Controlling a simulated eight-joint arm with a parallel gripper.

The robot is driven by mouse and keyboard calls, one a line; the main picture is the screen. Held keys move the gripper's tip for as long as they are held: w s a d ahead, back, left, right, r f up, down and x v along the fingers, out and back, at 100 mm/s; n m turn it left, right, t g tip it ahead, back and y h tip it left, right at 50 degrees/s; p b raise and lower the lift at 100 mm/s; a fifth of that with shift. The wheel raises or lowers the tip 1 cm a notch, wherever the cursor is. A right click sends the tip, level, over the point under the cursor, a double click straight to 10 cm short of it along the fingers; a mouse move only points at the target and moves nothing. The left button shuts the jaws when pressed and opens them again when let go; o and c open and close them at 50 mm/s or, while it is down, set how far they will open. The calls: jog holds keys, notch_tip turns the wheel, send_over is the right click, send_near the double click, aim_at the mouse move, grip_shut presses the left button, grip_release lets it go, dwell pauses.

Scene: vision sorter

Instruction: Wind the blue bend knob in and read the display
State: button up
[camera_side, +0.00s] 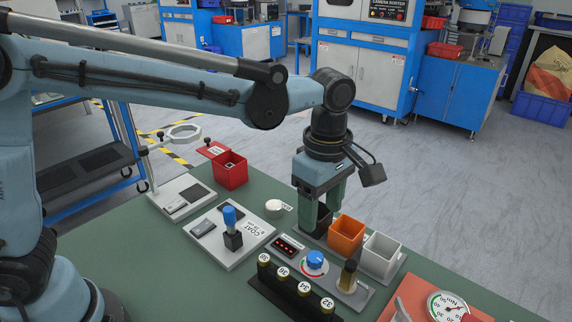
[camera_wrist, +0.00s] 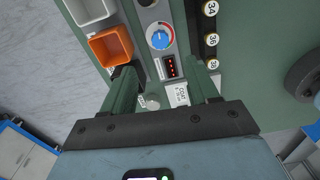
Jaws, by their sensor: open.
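The digits are too small to read. My gripper (camera_side: 320,222) points down behind the panel, apart from the knob. In the wrist view its open fingers (camera_wrist: 165,82) stand on either side of the display area, with nothing held between them.
An orange bin (camera_side: 346,236) and a white bin (camera_side: 381,256) stand right of my gripper. A black rack (camera_side: 290,290) with numbered caps is in front of the panel. A plate (camera_side: 232,240) with a blue-handled piece lies left. A dial gauge (camera_side: 447,307) is at front right.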

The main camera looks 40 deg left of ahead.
aim_at(316, 257)
notch_tip(316, 257, down, 12)
jog(key=shift+r, duration=0.15)
dwell(0.4)
jog(key=shift+c, duration=0.3)
jog(key=c, duration=1)
